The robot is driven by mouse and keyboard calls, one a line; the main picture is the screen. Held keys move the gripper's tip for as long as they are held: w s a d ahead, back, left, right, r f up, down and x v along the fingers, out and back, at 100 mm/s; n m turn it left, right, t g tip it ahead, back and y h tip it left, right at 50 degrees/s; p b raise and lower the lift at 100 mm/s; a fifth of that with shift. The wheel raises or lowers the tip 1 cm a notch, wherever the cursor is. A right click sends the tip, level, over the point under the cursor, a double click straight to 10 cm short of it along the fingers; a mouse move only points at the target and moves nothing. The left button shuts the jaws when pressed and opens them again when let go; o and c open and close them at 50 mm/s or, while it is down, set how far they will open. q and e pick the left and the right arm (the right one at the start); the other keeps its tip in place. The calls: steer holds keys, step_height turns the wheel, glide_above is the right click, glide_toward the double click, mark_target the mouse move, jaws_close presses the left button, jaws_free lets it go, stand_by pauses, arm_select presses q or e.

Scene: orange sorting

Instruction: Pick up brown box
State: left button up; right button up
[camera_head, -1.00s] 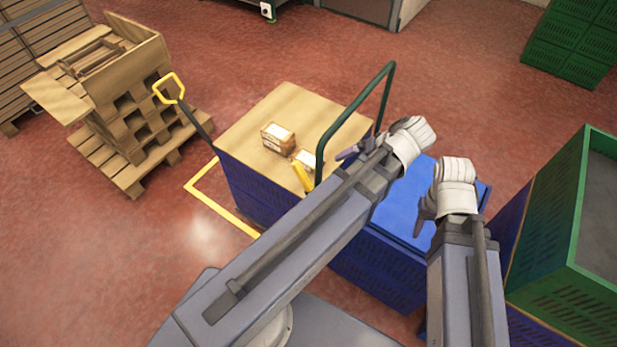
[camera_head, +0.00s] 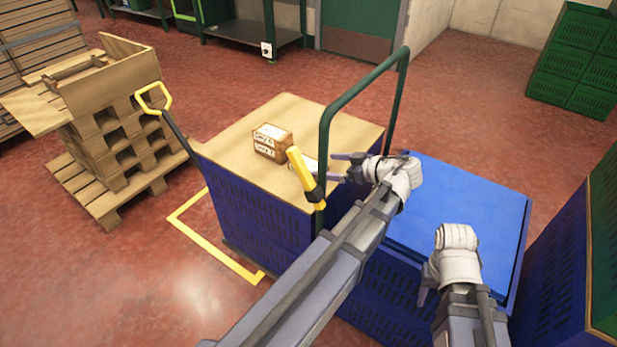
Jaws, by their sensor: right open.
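A small brown box (camera_head: 270,143) with white labels stands on the wooden top (camera_head: 225,150) of a blue crate stack. A second small box with a pale top (camera_head: 311,165) is beside it, partly hidden by a yellow handle. My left gripper (camera_head: 341,168) is right of both boxes, near the green rail, with its fingers apart and nothing seen between them. My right gripper (camera_head: 423,288) is lower right, in front of the blue lid, open and empty, well away from the boxes.
A green rail (camera_head: 325,140) rises between my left gripper and the brown box. A blue lid (camera_head: 470,215) covers the right stack. Pallets (camera_head: 120,150) stand left; green crates (camera_head: 570,65) stand far right.

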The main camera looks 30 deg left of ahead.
mark_target(307, 162)
arm_select(q)
steer(key=shift+a, duration=0.1)
steer(key=shift+b+x, duration=1.4)
steer(key=shift+x, duration=2.5)
steer(key=c, duration=1.4)
steer(key=shift+r, duration=0.2)
step_height(307, 162, up, 10)
steer(key=p, duration=1)
steer(key=shift+f, duration=0.1)
